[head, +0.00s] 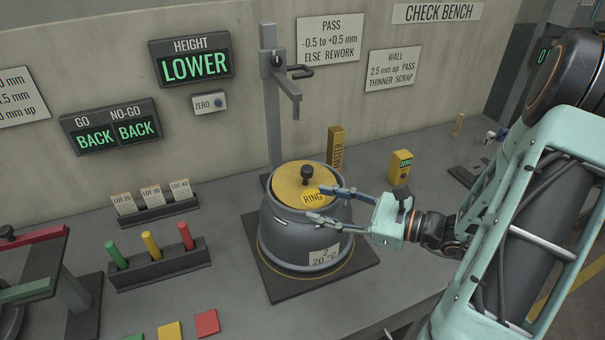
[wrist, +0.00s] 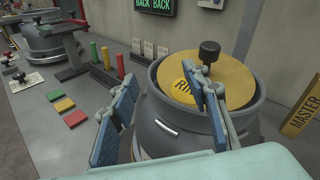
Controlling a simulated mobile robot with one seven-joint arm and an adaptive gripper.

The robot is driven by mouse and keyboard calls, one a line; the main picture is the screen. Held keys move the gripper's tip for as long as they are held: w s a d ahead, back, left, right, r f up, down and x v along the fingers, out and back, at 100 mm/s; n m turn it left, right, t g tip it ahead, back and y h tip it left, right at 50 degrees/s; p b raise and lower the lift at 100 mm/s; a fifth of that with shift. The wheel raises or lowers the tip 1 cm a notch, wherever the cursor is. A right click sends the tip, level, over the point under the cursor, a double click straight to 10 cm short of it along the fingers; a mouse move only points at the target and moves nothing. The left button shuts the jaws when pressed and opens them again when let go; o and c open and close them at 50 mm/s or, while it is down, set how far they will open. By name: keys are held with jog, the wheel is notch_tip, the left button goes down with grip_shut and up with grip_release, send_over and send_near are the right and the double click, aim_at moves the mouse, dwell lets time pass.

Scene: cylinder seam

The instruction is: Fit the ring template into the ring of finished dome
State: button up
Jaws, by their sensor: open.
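The yellow ring template (head: 296,184), a disc with a black knob (head: 307,173) and a "RING" label, sits level in the top of the grey dome (head: 290,241). In the wrist view the template (wrist: 238,87) lies within the dome's rim (wrist: 155,88). Whether it is fully seated I cannot tell. My gripper (head: 313,204) is open and empty at the dome's right side, its fingers reaching over the rim near the label. In the wrist view its two blue-padded fingers (wrist: 165,120) are spread apart in front of the dome, and one partly hides the label.
The dome stands on a dark square plate (head: 358,267) with a gauge post (head: 270,100) behind it. A yellow MASTER block (head: 336,146) and a small yellow box (head: 401,167) stand behind right. A rack of coloured pens (head: 160,268) is left. The bench front right is clear.

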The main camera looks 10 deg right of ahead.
aim_at(312, 174)
jog(key=w+d+m+t, duration=0.1)
jog(key=w+d+m+t+h, duration=0.1)
jog(key=d+m, duration=0.1)
jog(key=w+d+m+t, duration=0.1)
jog(key=m, duration=0.1)
jog(key=shift+w+d+r+t+h, duration=0.15)
jog(key=shift+d+r+t+h, duration=0.1)
jog(key=shift+r+t+h, duration=0.15)
jog(key=p+x, duration=0.2)
jog(key=x, duration=0.8)
jog(key=shift+a, duration=0.15)
jog(key=shift+r, duration=0.1)
grip_shut()
